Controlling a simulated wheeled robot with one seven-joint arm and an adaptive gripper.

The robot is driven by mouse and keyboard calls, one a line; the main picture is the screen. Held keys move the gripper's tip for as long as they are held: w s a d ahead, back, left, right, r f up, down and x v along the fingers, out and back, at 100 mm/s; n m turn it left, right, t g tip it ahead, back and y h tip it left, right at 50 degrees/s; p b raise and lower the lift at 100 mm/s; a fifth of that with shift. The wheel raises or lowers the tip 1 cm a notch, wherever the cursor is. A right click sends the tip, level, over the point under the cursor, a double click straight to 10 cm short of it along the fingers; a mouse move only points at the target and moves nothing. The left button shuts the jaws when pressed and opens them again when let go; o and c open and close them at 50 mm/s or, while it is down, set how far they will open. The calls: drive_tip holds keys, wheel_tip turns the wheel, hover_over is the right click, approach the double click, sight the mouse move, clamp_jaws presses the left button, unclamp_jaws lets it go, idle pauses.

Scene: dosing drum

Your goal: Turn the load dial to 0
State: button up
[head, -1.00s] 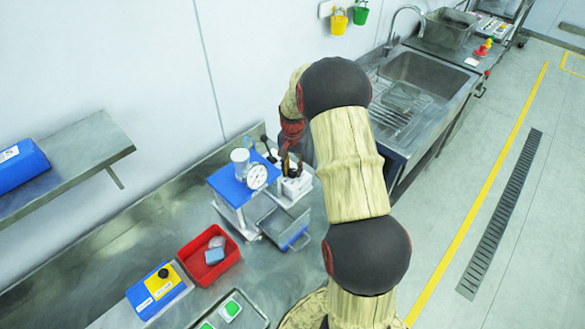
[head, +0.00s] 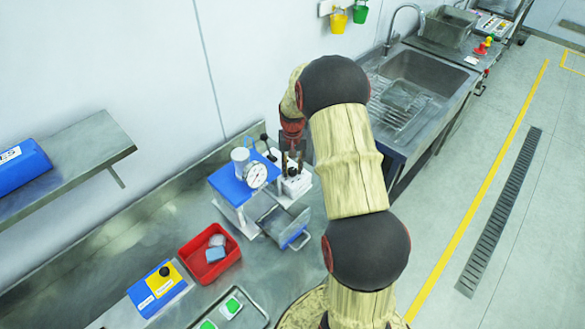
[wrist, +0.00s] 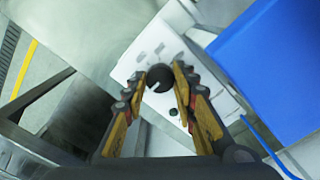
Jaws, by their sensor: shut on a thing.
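The load dial (wrist: 160,76) is a dark round knob with a pale mark, on the top face of a white box (wrist: 150,47). In the wrist view my gripper (wrist: 162,84) has its two yellow-and-black fingers on either side of the dial, shut on it. In the head view my gripper (head: 292,160) points down over the same white box (head: 297,187), and its fingers hide most of the dial. The small marks around the dial are too blurred to read.
A blue-topped stand (head: 233,187) with a round gauge (head: 256,175) stands directly beside the box. A metal bin (head: 284,228) is in front. A red tray (head: 209,256) lies further left on the steel bench, and a sink (head: 412,80) is behind to the right.

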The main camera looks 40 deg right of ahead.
sight(292, 170)
drive_tip(key=o, duration=1.2)
drive_tip(key=shift+c, duration=0.2)
wheel_tip(292, 170, up, 12)
idle(0.4)
